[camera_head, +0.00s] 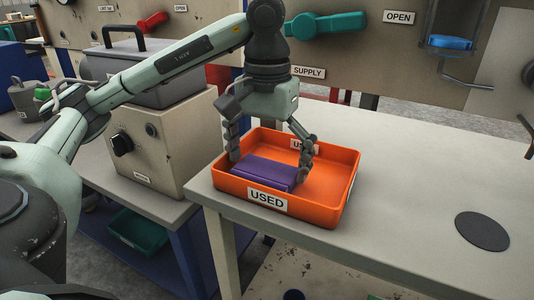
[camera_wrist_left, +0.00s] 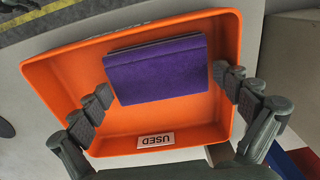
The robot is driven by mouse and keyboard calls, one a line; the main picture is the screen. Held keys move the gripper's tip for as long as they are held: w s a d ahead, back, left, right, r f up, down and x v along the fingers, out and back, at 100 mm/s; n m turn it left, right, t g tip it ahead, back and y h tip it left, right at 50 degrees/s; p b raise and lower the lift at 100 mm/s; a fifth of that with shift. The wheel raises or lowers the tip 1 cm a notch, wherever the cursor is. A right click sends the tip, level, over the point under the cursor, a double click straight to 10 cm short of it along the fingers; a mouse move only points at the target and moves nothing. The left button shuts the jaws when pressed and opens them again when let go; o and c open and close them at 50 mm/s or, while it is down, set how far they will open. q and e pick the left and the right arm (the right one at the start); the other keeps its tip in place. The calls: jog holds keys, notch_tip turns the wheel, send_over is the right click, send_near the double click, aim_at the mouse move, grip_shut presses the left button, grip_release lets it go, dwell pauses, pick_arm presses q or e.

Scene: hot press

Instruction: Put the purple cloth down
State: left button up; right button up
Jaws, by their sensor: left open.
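The purple cloth (camera_head: 263,173) is a folded block lying inside the orange tray (camera_head: 328,212), which is labelled USED. In the left wrist view the cloth (camera_wrist_left: 158,69) lies toward the far side of the tray (camera_wrist_left: 222,30), with bare orange floor around it. My left gripper (camera_head: 268,166) is over the tray with its fingers reaching down into it. The fingers (camera_wrist_left: 168,84) are open, one on each side of the cloth, with a gap showing at least on the right.
The tray sits on the left end of a pale table (camera_head: 420,170). A grey press-like machine (camera_head: 150,140) with a black knob stands to the left. A dark round disc (camera_head: 482,231) lies at the table's right. A blue item (camera_head: 450,42) is in a dispenser at back.

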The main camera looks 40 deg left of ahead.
aim_at(268, 167)
pick_arm(q)
notch_tip(268, 167, up, 7)
jog(key=shift+p, duration=1.05)
jog(key=shift+r, duration=2.6)
pick_arm(e)
jog(key=s+d+f, duration=0.1)
jog(key=s+f, duration=0.2)
jog(key=f, duration=0.4)
jog(key=shift+s+g, duration=0.35)
jog(key=shift+g, duration=0.05)
